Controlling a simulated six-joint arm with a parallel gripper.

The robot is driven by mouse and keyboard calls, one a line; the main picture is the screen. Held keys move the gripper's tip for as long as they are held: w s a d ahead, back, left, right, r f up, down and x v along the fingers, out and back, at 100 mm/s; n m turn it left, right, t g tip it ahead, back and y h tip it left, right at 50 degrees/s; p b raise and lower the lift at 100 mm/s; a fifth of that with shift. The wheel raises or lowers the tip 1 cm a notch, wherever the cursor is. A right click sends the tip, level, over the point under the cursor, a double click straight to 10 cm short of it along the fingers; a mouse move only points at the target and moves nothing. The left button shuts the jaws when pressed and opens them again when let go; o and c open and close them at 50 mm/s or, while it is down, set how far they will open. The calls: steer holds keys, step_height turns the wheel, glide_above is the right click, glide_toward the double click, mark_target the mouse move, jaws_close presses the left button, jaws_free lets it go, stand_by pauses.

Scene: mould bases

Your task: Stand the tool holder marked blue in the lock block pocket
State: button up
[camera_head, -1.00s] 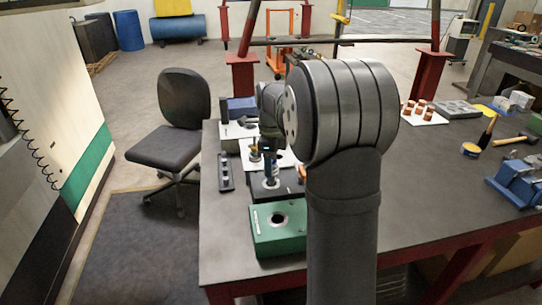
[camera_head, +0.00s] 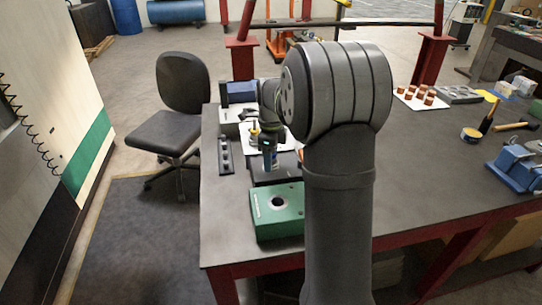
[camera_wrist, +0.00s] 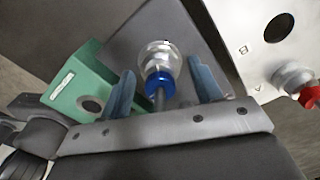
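The tool holder with a blue ring (camera_wrist: 160,83) stands upright on a dark block (camera_wrist: 126,36); its silver flange shows above the ring in the wrist view. My gripper (camera_wrist: 163,92) is open, with one blue finger on each side of the holder and visible gaps. In the head view my gripper (camera_head: 268,158) is low over the dark block (camera_head: 288,168) and hides the holder. A green block (camera_wrist: 82,82) with a round pocket and white label sits beside the dark block. In the head view the green block (camera_head: 285,222) is at the table's near edge; its pocket looks empty.
A white plate (camera_wrist: 245,28) with an empty hole carries a red-ringed holder (camera_wrist: 310,97) to the right of my gripper. A dark rack (camera_head: 225,155) lies at the left table edge. Copper pieces (camera_head: 418,93) and a blue vise (camera_head: 516,167) are farther right. The table's middle is mostly clear.

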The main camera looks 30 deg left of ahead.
steer(key=shift+o, duration=0.5)
step_height(320, 180, up, 17)
steer(key=shift+r, duration=0.2)
steer(key=shift+f, duration=0.1)
stand_by(0.5)
step_height(320, 180, down, 18)
steer(key=shift+r, duration=0.75)
steer(key=shift+f, duration=0.1)
